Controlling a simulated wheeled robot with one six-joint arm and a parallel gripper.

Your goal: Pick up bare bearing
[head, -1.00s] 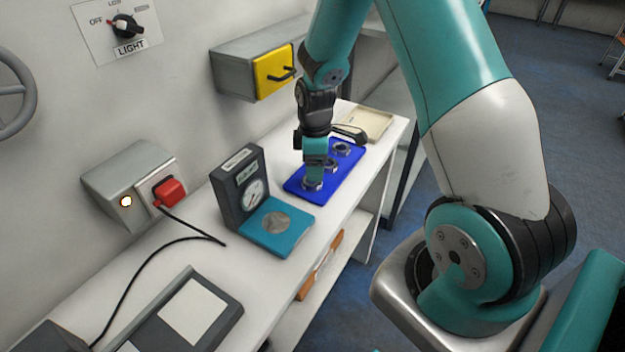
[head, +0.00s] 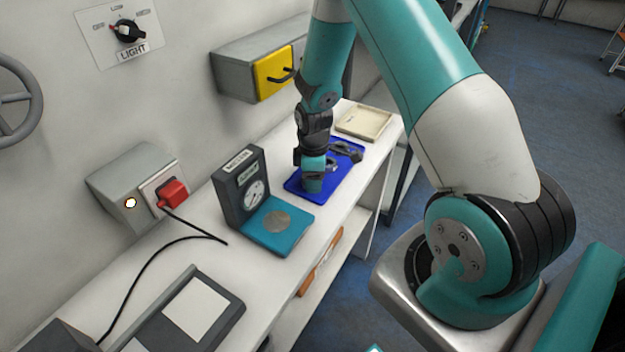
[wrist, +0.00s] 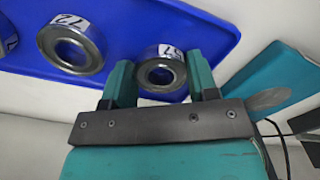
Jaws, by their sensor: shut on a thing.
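My gripper (head: 312,186) is low over the near end of the blue tray (head: 341,187). In the wrist view its two teal fingers (wrist: 161,80) stand on either side of a metal ring bearing (wrist: 161,91) with a white number label, and they are shut on it. The bearing appears at or just above the blue tray; the exact gap cannot be told. A second, larger-looking labelled bearing (wrist: 72,47) lies left of it on the tray, and part of a third (wrist: 8,42) shows at the left edge. In the head view my gripper hides the held bearing.
A dark gauge box (head: 240,186) with a blue-teal plate (head: 258,232) stands close left of the tray. A cream tray (head: 364,122) is behind. A cable (head: 150,265) and a grey device (head: 190,315) lie in front. The white bench's right edge is near.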

